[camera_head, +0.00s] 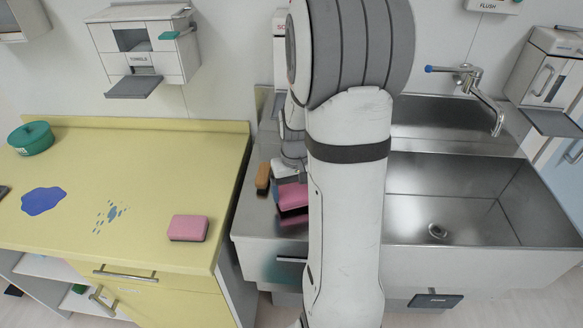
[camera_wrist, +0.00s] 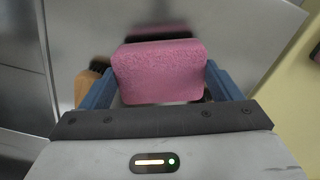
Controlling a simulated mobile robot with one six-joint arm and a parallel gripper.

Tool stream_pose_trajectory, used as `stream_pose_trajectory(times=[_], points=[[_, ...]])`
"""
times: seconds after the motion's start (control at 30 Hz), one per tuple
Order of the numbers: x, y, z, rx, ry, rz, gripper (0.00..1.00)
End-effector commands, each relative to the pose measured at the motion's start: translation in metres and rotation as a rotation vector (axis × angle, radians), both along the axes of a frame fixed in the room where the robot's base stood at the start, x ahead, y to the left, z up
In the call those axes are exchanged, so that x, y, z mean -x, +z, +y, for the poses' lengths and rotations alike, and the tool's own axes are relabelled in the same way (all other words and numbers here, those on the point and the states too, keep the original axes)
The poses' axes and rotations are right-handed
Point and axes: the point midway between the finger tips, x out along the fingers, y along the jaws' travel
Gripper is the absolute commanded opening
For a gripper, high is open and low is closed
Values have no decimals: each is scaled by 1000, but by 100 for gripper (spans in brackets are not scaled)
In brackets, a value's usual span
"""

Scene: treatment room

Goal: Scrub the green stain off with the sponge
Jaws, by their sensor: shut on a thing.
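A pink sponge with a dark underside (camera_head: 291,196) is in my gripper (camera_wrist: 158,82), over the steel counter left of the sink. In the wrist view the pink sponge (camera_wrist: 160,66) sits between the two blue fingers, which are shut on it. Its dark reflection shows in the steel behind it. I cannot tell whether it touches the steel. A blurry teal-green patch (camera_head: 282,269) shows on the front face of the sink unit, below the sponge and beside my arm. My arm may hide part of it.
An orange-brown brush (camera_head: 262,178) lies left of the held sponge. A second pink sponge (camera_head: 188,228) lies on the yellow counter (camera_head: 150,150), with a blue stain (camera_head: 43,200), blue specks (camera_head: 111,215) and a green tub (camera_head: 31,138). The sink (camera_head: 460,205) looks empty.

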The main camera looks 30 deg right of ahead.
Motion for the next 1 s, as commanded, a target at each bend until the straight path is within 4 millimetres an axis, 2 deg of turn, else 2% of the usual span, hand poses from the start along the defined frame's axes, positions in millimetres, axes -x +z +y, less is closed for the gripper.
stream_pose_trajectory(times=[0.03, 0.6, 1.0], points=[[-1, 8, 2, 0, 4, 0, 60], [-3, 58, 8, 0, 19, 1, 60], [-3, 62, 8, 0, 20, 1, 60]])
